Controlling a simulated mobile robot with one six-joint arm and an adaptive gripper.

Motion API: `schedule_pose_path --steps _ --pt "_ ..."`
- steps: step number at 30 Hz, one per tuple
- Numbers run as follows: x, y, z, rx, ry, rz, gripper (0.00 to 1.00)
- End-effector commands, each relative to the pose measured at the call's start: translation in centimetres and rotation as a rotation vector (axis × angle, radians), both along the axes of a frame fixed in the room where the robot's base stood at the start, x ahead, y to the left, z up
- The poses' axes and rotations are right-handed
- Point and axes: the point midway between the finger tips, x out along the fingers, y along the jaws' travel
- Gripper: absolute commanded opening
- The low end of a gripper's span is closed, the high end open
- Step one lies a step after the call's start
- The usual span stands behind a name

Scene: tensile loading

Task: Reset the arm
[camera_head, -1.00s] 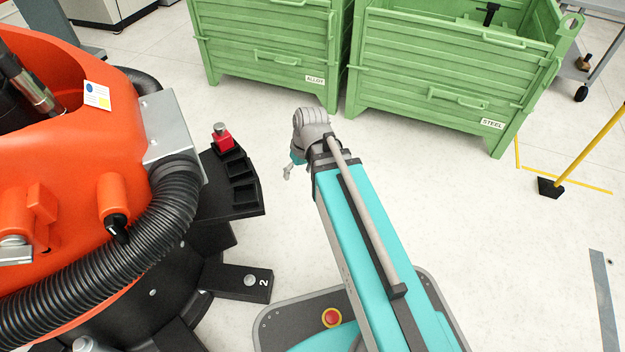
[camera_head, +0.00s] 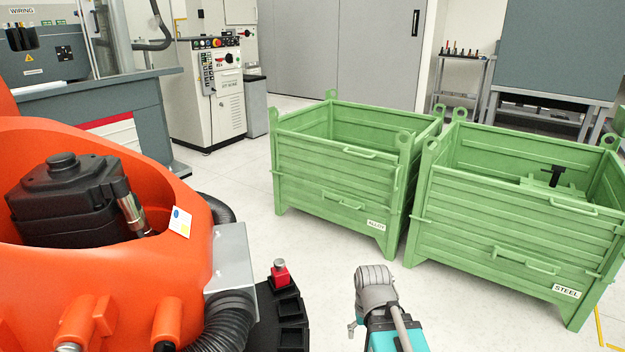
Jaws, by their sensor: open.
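The end of my arm (camera_head: 376,300) shows at the bottom, right of centre, as a grey rounded joint on a teal link. A small part of my gripper (camera_head: 353,326) shows at the left of that joint. It is small and partly hidden, and I see nothing held in it. It is over the floor, right of the black tray rack and in front of the green bins, touching neither.
Two green metal bins stand ahead, labelled ALLOY (camera_head: 330,190) and STEEL (camera_head: 500,220). A black T-shaped piece (camera_head: 557,174) shows in the STEEL bin. An orange machine (camera_head: 120,270) fills the left. A red block (camera_head: 280,274) sits on a black slotted rack (camera_head: 291,312). A control cabinet (camera_head: 208,95) stands behind.

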Motion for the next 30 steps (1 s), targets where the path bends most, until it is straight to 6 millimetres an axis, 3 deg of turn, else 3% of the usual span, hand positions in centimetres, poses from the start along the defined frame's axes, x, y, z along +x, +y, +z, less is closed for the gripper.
schedule_pose_path --steps 1,30 --pt "0.0 0.0 1.4 0.0 0.0 0.0 0.87" --pt "0.0 0.0 19.1 0.0 0.0 0.0 0.87"
